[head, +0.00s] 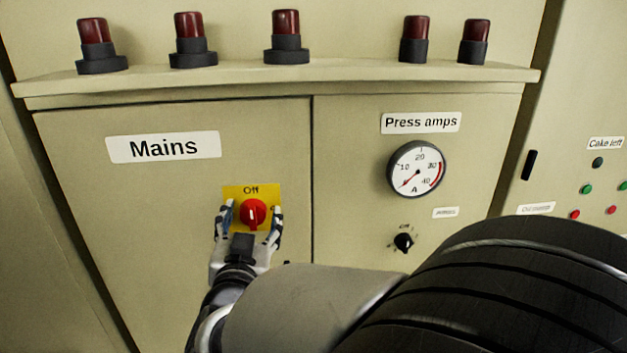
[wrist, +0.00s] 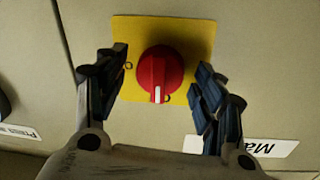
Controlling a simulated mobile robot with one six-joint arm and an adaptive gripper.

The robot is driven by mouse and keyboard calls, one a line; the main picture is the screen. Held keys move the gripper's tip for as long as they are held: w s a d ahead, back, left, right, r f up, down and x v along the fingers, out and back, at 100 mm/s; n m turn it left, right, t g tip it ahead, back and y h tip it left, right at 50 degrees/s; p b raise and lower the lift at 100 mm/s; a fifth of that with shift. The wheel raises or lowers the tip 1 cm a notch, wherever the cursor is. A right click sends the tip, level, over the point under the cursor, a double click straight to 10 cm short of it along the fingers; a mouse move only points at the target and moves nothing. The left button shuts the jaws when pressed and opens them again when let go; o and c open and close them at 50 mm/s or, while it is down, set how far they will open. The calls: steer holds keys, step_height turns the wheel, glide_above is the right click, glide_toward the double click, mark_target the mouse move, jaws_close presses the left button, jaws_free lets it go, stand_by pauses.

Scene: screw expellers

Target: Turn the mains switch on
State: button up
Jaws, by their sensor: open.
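The mains switch is a red rotary knob (head: 253,213) on a yellow plate (head: 235,192) marked ON at the top, below and right of the "Mains" label (head: 164,147). The knob (wrist: 160,72) also shows in the wrist view, which looks roughly upside down. Its white pointer mark is at the picture's lower edge of the knob, beside the lettering there, which corresponds to the ON side. My gripper (head: 249,215) is open, with one finger on either side of the knob. In the wrist view my gripper (wrist: 162,65) shows a gap between each finger and the knob.
Right of the door seam are a "Press amps" gauge (head: 416,169) and a small black knob (head: 403,242). Several red lamps, one of them the middle lamp (head: 287,38), stand on the ledge above. A panel with small buttons (head: 586,189) is at far right.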

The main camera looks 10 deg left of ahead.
steer(key=shift+s, duration=0.15)
steer(key=shift+c, duration=0.2)
steer(key=shift+c, duration=0.7)
jaws_close()
